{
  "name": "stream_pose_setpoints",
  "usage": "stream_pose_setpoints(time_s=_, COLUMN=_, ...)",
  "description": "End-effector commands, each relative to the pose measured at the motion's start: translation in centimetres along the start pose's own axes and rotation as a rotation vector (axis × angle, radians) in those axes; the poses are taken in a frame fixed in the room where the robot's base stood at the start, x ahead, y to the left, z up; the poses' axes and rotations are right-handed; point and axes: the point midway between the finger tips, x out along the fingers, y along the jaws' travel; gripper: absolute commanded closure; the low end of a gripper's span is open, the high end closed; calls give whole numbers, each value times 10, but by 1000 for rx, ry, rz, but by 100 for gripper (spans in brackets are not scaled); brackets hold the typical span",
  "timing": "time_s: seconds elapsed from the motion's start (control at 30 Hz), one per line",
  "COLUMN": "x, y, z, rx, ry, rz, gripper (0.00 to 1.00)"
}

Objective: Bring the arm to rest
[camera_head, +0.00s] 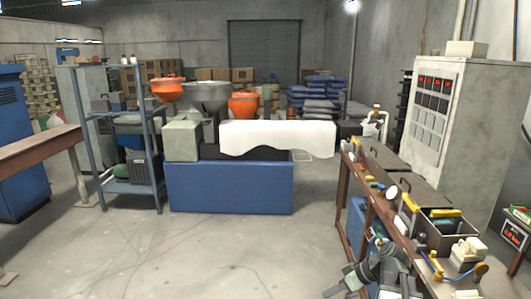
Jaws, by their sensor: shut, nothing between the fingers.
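My arm comes in at the bottom edge, right of the middle, beside the brown workbench (352,200). My gripper (338,284) is at its lower left end, low over the grey floor. It is shut and empty, apart from the bench and everything on it. The fingertips are small and partly cut by the picture's bottom edge. No copper spool can be made out clearly.
The bench on the right carries a grey open box (440,240), tools and small parts. A grey control cabinet (436,120) stands behind it. A blue-based machine (230,188) and a blue shelf rack (75,130) stand ahead. The floor at front left is clear.

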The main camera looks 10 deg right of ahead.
Motion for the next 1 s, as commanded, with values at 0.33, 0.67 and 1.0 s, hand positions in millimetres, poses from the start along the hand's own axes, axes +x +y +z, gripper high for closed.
stream_pose_setpoints(time_s=0.33, x=124, y=-122, z=-35, rx=8, ry=-377, rz=17, gripper=100)
stream_pose_setpoints(time_s=0.67, x=111, y=-103, z=2, rx=432, ry=-539, rz=433, gripper=100)
stream_pose_setpoints(time_s=1.0, x=108, y=-98, z=4, rx=599, ry=-508, rz=504, gripper=100)
